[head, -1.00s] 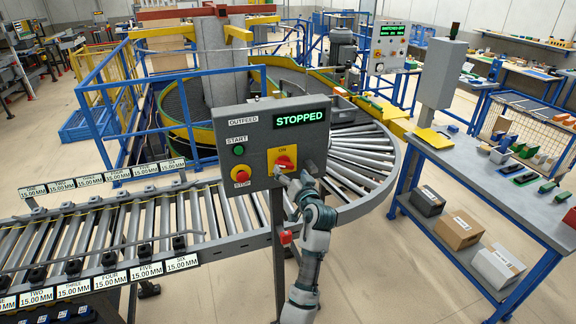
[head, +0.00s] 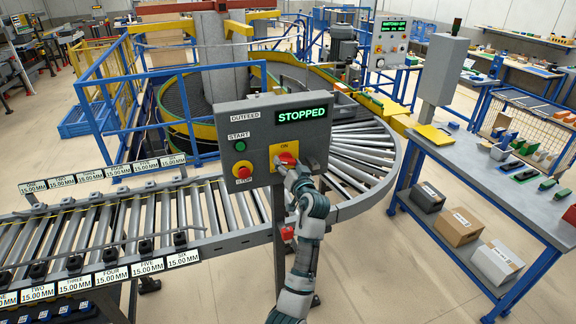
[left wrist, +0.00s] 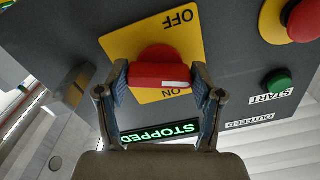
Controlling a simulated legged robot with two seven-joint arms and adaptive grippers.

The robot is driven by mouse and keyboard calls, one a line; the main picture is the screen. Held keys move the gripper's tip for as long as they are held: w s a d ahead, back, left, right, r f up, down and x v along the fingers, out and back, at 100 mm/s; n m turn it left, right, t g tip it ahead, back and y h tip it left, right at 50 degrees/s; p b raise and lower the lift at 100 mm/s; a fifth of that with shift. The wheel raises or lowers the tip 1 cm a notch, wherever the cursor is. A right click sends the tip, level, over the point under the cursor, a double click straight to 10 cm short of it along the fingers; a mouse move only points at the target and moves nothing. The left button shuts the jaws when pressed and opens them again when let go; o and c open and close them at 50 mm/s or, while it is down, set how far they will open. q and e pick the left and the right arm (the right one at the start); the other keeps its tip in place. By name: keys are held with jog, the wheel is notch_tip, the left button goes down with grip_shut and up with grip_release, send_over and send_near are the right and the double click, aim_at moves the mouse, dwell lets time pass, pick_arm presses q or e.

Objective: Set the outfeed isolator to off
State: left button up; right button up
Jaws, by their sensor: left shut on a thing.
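The outfeed isolator is a red rotary knob (head: 287,158) on a yellow plate (head: 276,151) at the lower right of the grey outfeed panel (head: 220,130). In the left wrist view, which is upside down, the knob (left wrist: 160,77) lies crosswise between the ON and OFF labels, with a white mark on its edge. My left gripper (head: 285,168) is at the knob; in the wrist view its fingers (left wrist: 160,84) are shut on the knob from both sides. In the head view the gripper partly covers the plate, hiding the OFF label. My right gripper is not in view.
The panel display (head: 302,114) reads STOPPED. A green start button (head: 240,146) and a red stop button (head: 243,170) sit left of the isolator. A red device (head: 287,232) is on the post below. Roller conveyors pass behind; a blue bench (head: 500,190) stands right.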

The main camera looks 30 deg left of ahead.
pick_arm(q)
jog(key=n+b, duration=0.4)
jog(key=shift+f+b, duration=0.2)
jog(key=shift+b, duration=0.2)
jog(key=shift+r, duration=0.15)
jog(key=o, duration=1.1)
jog(key=shift+o, duration=0.2)
jog(key=shift+w+d, duration=0.1)
jog(key=v, duration=1.2)
